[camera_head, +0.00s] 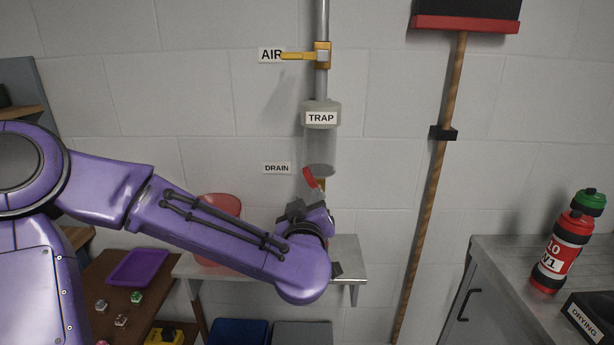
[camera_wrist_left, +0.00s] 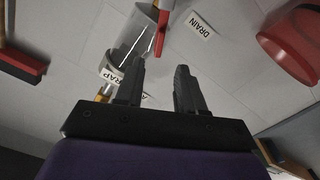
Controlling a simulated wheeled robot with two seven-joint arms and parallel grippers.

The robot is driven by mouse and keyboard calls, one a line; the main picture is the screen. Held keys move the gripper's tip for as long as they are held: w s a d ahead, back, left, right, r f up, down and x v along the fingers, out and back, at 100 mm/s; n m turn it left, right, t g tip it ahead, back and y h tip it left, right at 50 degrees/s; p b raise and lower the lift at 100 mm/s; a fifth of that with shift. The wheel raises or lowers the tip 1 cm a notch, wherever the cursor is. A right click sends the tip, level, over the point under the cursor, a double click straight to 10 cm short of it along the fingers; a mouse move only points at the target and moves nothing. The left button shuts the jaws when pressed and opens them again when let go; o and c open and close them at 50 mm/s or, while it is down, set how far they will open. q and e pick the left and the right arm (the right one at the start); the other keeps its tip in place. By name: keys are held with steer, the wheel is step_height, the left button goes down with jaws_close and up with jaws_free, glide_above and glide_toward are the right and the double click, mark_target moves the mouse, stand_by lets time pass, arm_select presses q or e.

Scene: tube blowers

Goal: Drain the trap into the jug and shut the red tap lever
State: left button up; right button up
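The trap (camera_head: 320,145) is a clear cylinder with a grey top on the wall pipe. Below it is a brass tap with a red lever (camera_head: 311,179), which slants up to the left. My left gripper (camera_head: 306,203) is just below the lever. In the left wrist view its two fingers (camera_wrist_left: 160,70) are apart with nothing between them, and the red lever (camera_wrist_left: 161,34) is just beyond the tips. A red see-through vessel (camera_head: 222,207), possibly the jug, stands on the shelf behind my forearm, partly hidden; it also shows in the left wrist view (camera_wrist_left: 296,42). Any liquid level is unclear.
A yellow AIR lever (camera_head: 298,56) sits above the trap. The metal shelf (camera_head: 348,257) is under the tap. A broom (camera_head: 437,170) hangs to the right. A counter with a red bottle (camera_head: 562,250) stands at right. A purple tray (camera_head: 140,267) lies lower left.

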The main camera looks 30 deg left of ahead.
mark_target(308, 179)
arm_select(q)
steer(key=p+x, duration=0.1)
steer(key=x, duration=0.4)
steer(key=p+x, duration=0.2)
steer(key=x, duration=0.3)
steer(key=shift+w+a+r, duration=0.2)
steer(key=shift+a+r, duration=0.05)
steer(key=shift+a, duration=0.05)
steer(key=shift+w+a, duration=0.1)
steer(key=shift+w, duration=0.15)
steer(key=shift+s, duration=0.1)
steer(key=shift+c, duration=0.6)
jaws_close()
